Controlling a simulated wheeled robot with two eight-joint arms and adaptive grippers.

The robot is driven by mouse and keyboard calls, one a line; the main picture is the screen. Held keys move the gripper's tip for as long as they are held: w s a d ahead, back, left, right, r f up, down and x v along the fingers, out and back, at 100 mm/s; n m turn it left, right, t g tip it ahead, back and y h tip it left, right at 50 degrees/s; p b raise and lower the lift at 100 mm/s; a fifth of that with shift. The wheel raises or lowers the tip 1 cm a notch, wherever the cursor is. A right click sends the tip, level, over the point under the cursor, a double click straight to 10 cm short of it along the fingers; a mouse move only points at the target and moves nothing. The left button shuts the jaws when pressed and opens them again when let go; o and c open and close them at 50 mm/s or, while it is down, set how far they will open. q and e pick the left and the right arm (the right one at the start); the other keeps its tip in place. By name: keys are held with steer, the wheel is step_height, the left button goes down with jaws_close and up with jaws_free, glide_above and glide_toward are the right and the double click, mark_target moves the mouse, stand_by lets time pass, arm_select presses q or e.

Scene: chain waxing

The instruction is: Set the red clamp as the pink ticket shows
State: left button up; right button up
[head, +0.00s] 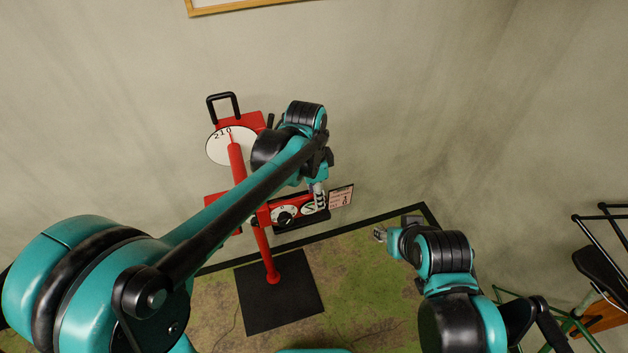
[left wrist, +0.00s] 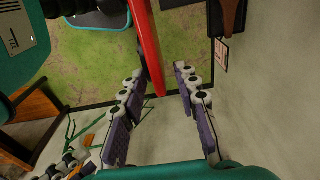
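The red clamp stand (head: 263,240) stands upright on a flat black base plate (head: 278,291). At its top are a black handle (head: 222,104) and a round white plate (head: 217,148) marked "210". Lower down is a panel with a black knob (head: 285,217) on a white dial. The pink ticket (head: 341,197) hangs at the panel's right end; it also shows in the left wrist view (left wrist: 222,52), too small to read. My left gripper (head: 319,202) is beside the panel. In the left wrist view its fingers (left wrist: 160,88) are apart, with a red bar (left wrist: 147,45) showing between them. My right gripper (head: 379,234) is low, right of the stand.
A green mat (head: 350,275) with a black edge lies under the stand. A plain wall (head: 400,100) is close behind. My left arm covers part of the stand in the head view.

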arm_select(q)
steer(key=r, duration=0.8)
steer(key=shift+s+a, duration=0.15)
steer(key=shift+a, duration=0.25)
